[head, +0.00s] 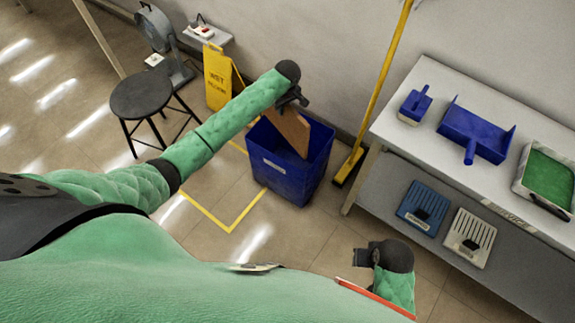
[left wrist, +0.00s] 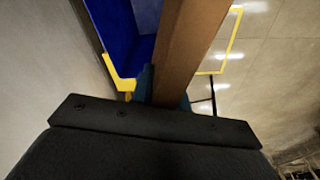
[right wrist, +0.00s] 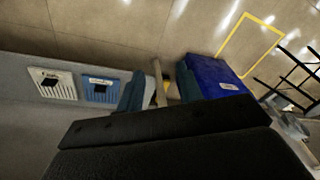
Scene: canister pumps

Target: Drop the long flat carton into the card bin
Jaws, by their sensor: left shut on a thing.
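The long flat carton (head: 291,131) is a brown board-like piece. My left gripper (head: 292,98) is shut on its upper end, and it hangs tilted over the mouth of the blue card bin (head: 287,182). Its lower end appears within the bin's opening; I cannot tell how deep. In the left wrist view the carton (left wrist: 190,45) runs away from the fingers, with the blue bin (left wrist: 108,22) beside it. My right gripper (head: 367,256) is away from the bin, near the shelf. In the right wrist view its fingers (right wrist: 160,90) are apart and empty.
A yellow wet-floor sign (head: 217,78) and a black stool (head: 153,98) stand left of the bin. A yellow-handled broom (head: 378,85) leans at its right. The white bench (head: 420,135) holds blue cleaning tools and a green-lined tray (head: 547,178). Yellow tape (head: 228,227) marks the floor.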

